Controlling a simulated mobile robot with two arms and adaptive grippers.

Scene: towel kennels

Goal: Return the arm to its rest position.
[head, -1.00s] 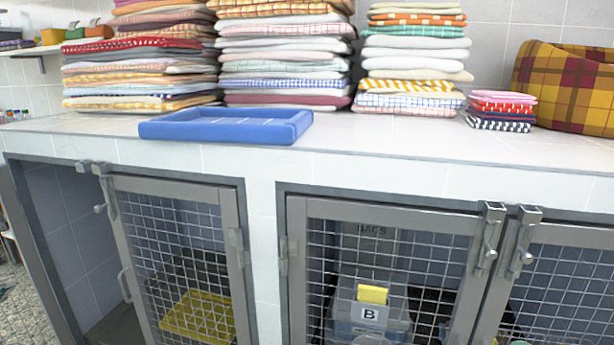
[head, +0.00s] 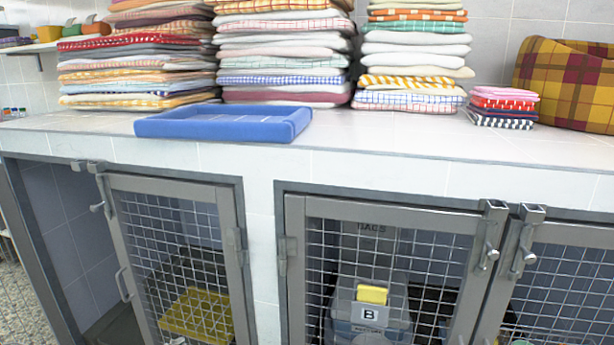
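Neither of my arms nor grippers shows in the head view. The view faces a white tiled counter (head: 400,140) with mesh-doored kennels below it. A blue tray (head: 225,124) lies empty on the counter near its front edge, in front of the towel stacks.
Tall folded towel stacks (head: 285,60) line the back of the counter, with a small stack (head: 502,108) and a plaid basket (head: 565,85) at right. The left kennel door (head: 175,185) looks ajar. The middle door (head: 380,212) is shut, with a grey box labelled B (head: 368,315) behind it.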

